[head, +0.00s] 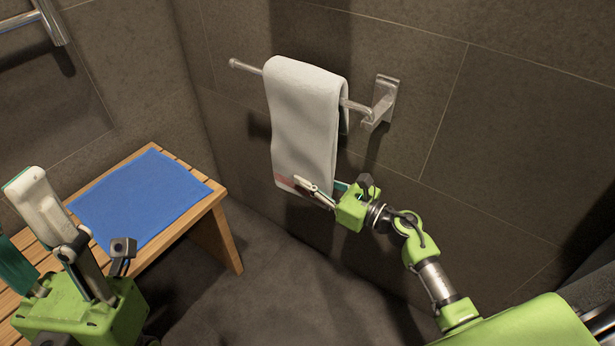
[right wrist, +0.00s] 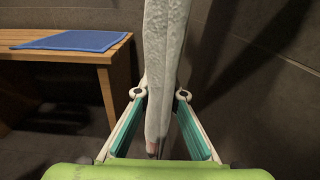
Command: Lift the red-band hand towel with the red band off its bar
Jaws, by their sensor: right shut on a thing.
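The white hand towel (head: 303,120) hangs folded over a metal bar (head: 246,66) on the dark wall. Part of its red band (head: 284,182) shows near the lower hem. My right gripper (head: 318,190) is at the towel's lower right edge, shut on it. In the right wrist view the towel (right wrist: 163,60) hangs edge-on between the two fingers of my right gripper (right wrist: 160,95). My left gripper (head: 18,212) is at the lower left, its fingers apart and empty, far from the towel.
A slatted wooden bench (head: 213,200) with a flat blue cloth (head: 142,197) stands left of the towel. The bar's free end points left; its wall bracket (head: 381,100) is on the right. Another metal bar (head: 30,25) is at the upper left. Floor below the towel is clear.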

